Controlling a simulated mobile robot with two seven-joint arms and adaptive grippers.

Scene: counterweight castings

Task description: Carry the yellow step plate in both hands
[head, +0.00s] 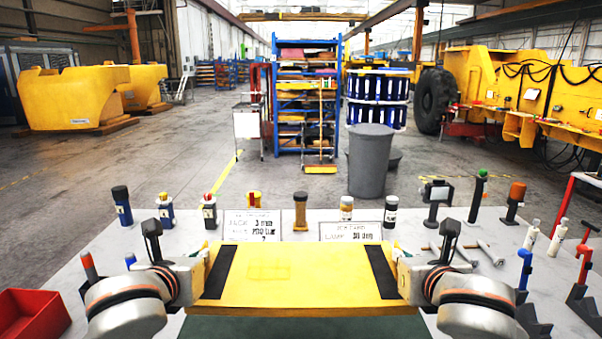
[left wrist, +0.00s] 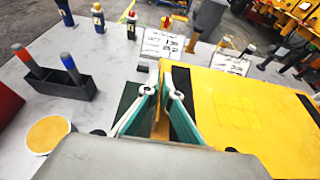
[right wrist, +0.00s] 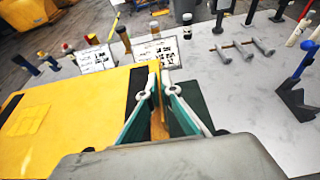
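The yellow step plate (head: 310,285) is level in front of me, with a black strip near each end. My left gripper (head: 203,262) is at its left end; in the left wrist view its fingers (left wrist: 160,88) close on both sides of the plate's upright end edge (left wrist: 161,122). My right gripper (head: 398,262) is at the right end, and the right wrist view shows its fingers (right wrist: 159,86) closed on that end edge (right wrist: 158,122). A dark green mat (head: 300,328) shows below the plate. I cannot tell how far the plate is above it.
Several bottles and tools line the back. A red bin (head: 35,318) is at left, a blue-handled tool stand (head: 525,275) at right. A grey trash can (head: 371,160) stands beyond the table.

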